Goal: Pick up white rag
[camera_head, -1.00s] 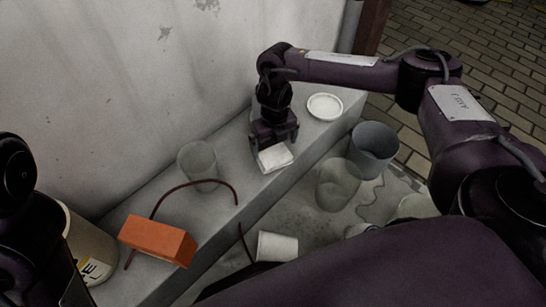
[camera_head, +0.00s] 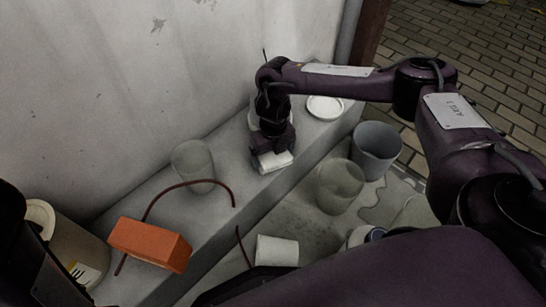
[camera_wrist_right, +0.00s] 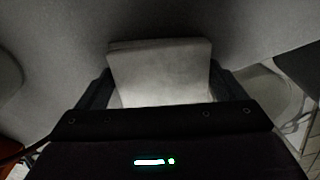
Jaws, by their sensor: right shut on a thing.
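The white rag (camera_head: 276,162) is a folded, block-like pad on the grey ledge (camera_head: 225,160), below my right gripper (camera_head: 272,157). In the right wrist view the rag (camera_wrist_right: 160,72) fills the space between the two fingers of the right gripper (camera_wrist_right: 158,88), which is shut on it. The rag's upper part is hidden by the gripper in the head view. I cannot tell whether the rag still touches the ledge. Dark parts of my left arm show at the lower left of the head view, but the left gripper is not in view.
On the ledge are a glass jar (camera_head: 193,166), an orange brick (camera_head: 150,244), a dark red hose (camera_head: 180,184) and a white dish (camera_head: 325,107). A wall rises behind the ledge.

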